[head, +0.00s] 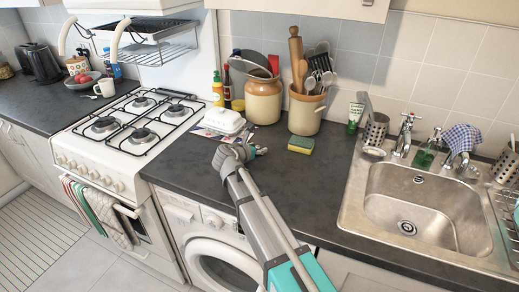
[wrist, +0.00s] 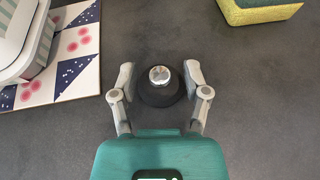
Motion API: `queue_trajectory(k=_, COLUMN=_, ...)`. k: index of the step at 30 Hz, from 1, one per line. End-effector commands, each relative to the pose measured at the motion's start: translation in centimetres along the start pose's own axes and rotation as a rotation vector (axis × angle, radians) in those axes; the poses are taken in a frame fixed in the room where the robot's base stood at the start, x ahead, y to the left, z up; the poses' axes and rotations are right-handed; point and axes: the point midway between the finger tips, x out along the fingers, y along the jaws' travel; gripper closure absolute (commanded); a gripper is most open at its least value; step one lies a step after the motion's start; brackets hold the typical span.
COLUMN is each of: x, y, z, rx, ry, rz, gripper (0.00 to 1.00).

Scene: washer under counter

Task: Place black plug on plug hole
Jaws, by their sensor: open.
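The black plug (wrist: 150,95) stands on the dark worktop in the wrist view, with a round silver knob on top. My gripper (wrist: 160,73) is open, with one finger on each side of the plug and a gap on both sides. In the head view my gripper (head: 258,151) is low over the worktop, left of the sponge, and largely hides the plug. The plug hole (head: 407,228) is a round metal drain in the bottom of the steel sink (head: 377,205), at the right. It looks uncovered.
A sponge (head: 301,145) lies right of my gripper. A butter dish (head: 224,121) on a patterned tile (wrist: 78,45) is to the left. Behind stand jars and a utensil pot (head: 305,113). The sink's raised rim and taps (head: 403,135) are at the right; the worktop before it is clear.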

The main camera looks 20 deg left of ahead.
Motion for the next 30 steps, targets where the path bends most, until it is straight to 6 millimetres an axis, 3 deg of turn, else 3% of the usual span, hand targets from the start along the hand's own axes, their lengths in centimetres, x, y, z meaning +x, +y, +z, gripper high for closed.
queue_trajectory(k=11, x=-1.0, y=-0.1, z=0.4, rx=-0.001, ry=0.0, rz=0.001, gripper=0.4)
queue_trajectory(k=30, x=-10.5, y=-0.1, z=0.5, rx=0.0, ry=0.0, rz=0.001, gripper=0.4)
